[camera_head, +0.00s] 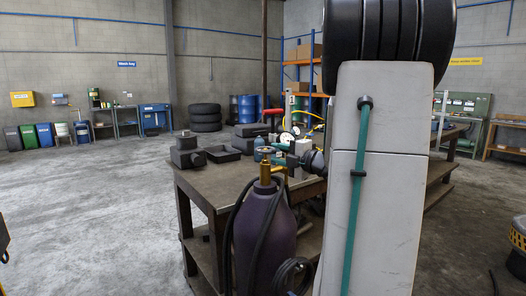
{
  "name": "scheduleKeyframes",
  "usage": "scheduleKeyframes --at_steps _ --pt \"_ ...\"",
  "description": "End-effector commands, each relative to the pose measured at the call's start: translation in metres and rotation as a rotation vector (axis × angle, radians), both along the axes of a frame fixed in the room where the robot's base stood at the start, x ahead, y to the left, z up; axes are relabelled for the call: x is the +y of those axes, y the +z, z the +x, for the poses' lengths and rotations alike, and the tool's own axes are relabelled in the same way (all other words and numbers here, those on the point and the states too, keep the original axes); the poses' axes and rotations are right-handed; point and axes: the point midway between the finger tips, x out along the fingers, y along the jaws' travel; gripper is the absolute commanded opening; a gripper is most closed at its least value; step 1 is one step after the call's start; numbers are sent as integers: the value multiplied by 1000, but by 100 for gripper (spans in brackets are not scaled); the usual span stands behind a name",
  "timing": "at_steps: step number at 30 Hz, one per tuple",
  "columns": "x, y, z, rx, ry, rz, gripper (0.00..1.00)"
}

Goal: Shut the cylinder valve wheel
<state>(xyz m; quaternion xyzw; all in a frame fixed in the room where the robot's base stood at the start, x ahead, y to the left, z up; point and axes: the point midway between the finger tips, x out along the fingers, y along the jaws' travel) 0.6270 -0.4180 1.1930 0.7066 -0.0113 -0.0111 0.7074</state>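A purple gas cylinder (264,240) stands upright in front of the workbench, with black hose around it. Its brass valve (265,174) rises from the top. The small valve wheel is hard to make out against the clutter behind it, so I cannot tell how far it is turned. My pale arm link, with a teal cable, fills the right of centre. Dark rounded parts (314,162) jut out left from behind it, just right of the valve, and seem to be my wrist and gripper. The fingers are not clear, and no contact with the valve can be made out.
A dark workbench (225,184) holds a black tray (222,154), dark metal blocks, gauges and hoses. A coiled black hose (291,275) hangs right of the cylinder. Stacked tyres (205,117), drums and orange shelving stand behind. The concrete floor at left is clear.

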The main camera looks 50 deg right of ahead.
Motion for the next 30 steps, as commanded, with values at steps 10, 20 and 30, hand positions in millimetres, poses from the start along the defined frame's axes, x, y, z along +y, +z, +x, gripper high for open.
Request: scheduleKeyframes --at_steps 10,20,30 --pt "-1 0 51 1 2 1 34" --pt "-3 0 57 0 -4 1 34" --pt "-1 0 56 0 -4 2 0"
